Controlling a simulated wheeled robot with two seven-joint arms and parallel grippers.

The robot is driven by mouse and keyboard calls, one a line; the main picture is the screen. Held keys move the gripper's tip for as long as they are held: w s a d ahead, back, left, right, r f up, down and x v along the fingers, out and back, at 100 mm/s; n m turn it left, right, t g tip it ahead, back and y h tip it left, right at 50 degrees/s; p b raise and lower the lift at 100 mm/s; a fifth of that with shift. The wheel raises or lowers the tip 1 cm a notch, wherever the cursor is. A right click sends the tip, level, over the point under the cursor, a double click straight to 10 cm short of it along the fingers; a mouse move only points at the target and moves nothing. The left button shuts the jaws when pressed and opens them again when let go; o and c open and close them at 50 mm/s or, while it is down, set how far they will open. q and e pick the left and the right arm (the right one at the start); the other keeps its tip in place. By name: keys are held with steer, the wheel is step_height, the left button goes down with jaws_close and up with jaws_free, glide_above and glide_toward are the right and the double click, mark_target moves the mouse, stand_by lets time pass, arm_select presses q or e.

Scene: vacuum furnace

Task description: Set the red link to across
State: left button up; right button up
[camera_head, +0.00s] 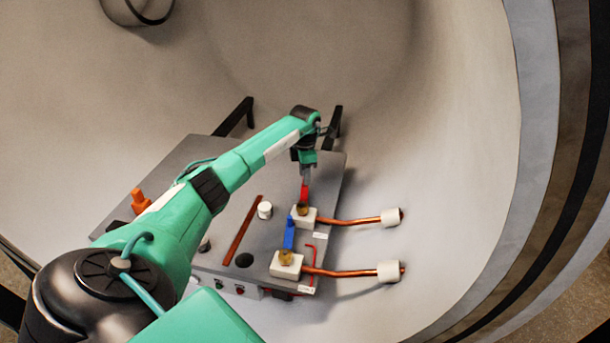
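The red link (305,193) is a short red bar at a brass fitting on the farther white block (309,218), on the right part of a grey panel. It seems to point away from me, towards the back of the panel; its far end is hidden by my gripper. My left gripper (305,177) points down right at the red link's far end. The fingers are too small to show whether they are open, or whether they touch the link. My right gripper is not in view.
A blue link (289,233) stands nearer, at the nearer white block (284,266). Copper rods (345,273) run right from both blocks to the chamber wall. The grey panel (180,162) also carries a white knob (265,210) and an orange part (139,200) at the left.

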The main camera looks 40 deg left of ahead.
arm_select(q)
steer(key=shift+f, duration=1.05)
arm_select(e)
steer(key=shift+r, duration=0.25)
arm_select(q)
jaws_close()
